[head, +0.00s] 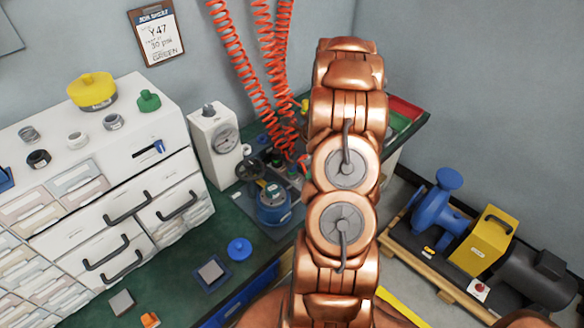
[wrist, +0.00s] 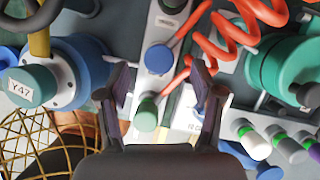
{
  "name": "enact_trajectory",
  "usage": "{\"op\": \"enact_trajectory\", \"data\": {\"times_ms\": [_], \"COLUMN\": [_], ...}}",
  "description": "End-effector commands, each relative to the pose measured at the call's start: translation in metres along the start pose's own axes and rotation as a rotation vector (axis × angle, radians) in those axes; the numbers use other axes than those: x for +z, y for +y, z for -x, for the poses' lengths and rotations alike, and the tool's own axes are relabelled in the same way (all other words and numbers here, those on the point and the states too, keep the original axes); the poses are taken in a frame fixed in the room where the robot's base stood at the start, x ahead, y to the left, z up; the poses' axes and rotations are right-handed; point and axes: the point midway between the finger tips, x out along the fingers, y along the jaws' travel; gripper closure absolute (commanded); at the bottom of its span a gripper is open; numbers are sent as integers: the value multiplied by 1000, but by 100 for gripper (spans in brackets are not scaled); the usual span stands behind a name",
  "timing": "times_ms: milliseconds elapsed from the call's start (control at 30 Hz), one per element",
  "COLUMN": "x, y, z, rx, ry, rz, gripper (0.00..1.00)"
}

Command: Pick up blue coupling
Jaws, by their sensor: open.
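A blue round-topped piece (wrist: 158,58), which looks like the blue coupling, sits on a pale block in the wrist view, close to an orange coiled hose. My gripper (wrist: 163,82) is open, with one finger on each side of the pale block. The blue piece lies just beyond the fingertips, near the middle of the gap, and nothing is held. A green capped piece (wrist: 146,115) shows between the fingers, nearer the palm. In the head view my arm hides the gripper, and I cannot pick out the same blue piece for certain.
Orange coiled hoses (head: 275,75) hang over the bench beside a white gauge box (head: 214,140). A blue vessel with a Y47 tag (wrist: 70,75) stands left of my gripper; a green vessel (wrist: 285,65) stands right. White drawers (head: 130,205) fill the head view's left.

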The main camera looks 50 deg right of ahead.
Motion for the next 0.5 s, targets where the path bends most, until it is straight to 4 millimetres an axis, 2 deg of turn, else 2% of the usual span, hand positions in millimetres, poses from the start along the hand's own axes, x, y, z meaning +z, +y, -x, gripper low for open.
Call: {"op": "enact_trajectory", "data": {"times_ms": [300,500], "x": [1,0], "y": [2,1], "z": [-34,-41], "rx": [4,1], "ry": [0,1], "rz": [0,0], "gripper": [34,34]}}
